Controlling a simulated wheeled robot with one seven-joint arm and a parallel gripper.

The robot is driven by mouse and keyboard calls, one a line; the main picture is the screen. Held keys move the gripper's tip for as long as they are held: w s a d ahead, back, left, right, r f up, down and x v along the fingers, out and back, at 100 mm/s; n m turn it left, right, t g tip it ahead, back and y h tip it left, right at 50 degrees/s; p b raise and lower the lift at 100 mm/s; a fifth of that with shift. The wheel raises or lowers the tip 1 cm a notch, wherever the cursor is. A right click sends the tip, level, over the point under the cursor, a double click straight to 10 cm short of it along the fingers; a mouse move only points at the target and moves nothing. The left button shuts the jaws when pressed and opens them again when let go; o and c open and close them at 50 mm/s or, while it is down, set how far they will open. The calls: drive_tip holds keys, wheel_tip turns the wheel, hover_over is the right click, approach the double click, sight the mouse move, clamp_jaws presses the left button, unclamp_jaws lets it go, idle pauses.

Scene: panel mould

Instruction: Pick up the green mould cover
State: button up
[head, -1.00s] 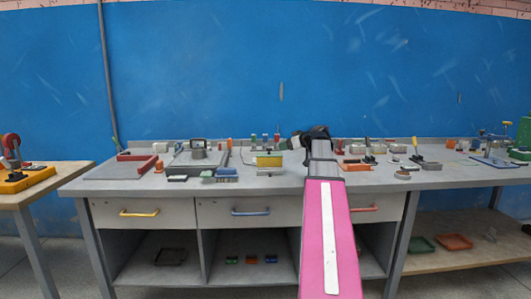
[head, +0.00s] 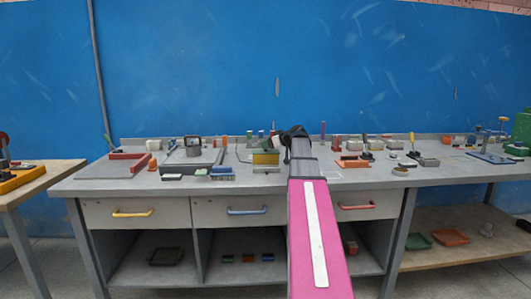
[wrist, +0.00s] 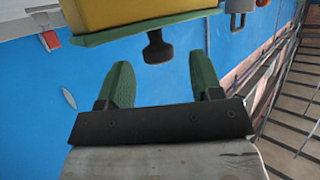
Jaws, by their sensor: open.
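The green mould cover (wrist: 145,27) shows in the wrist view as a thin green plate lying against a yellow block (wrist: 140,10). A dark knob (wrist: 157,48) sticks out from the cover towards my gripper (wrist: 160,68). My gripper is open, its two green fingers apart and empty. The knob lies just beyond the fingertips, roughly between them and apart from both. In the head view the yellow block (head: 265,159) stands on the bench, just left of my dark wrist (head: 294,134). The fingers are too small to make out there.
The grey bench (head: 240,187) carries many small parts. A tray with red edging (head: 112,170) lies at left, and a blue brush-like item (head: 222,173) lies left of the yellow block. An orange tray (head: 352,162) is to the right. The blue wall (head: 200,70) stands behind.

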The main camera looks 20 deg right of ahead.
drive_tip(key=x, duration=0.3)
drive_tip(key=shift+r, duration=0.1)
drive_tip(key=c, duration=1)
drive_tip(key=shift+o, duration=0.2)
drive_tip(key=shift+r, duration=0.15)
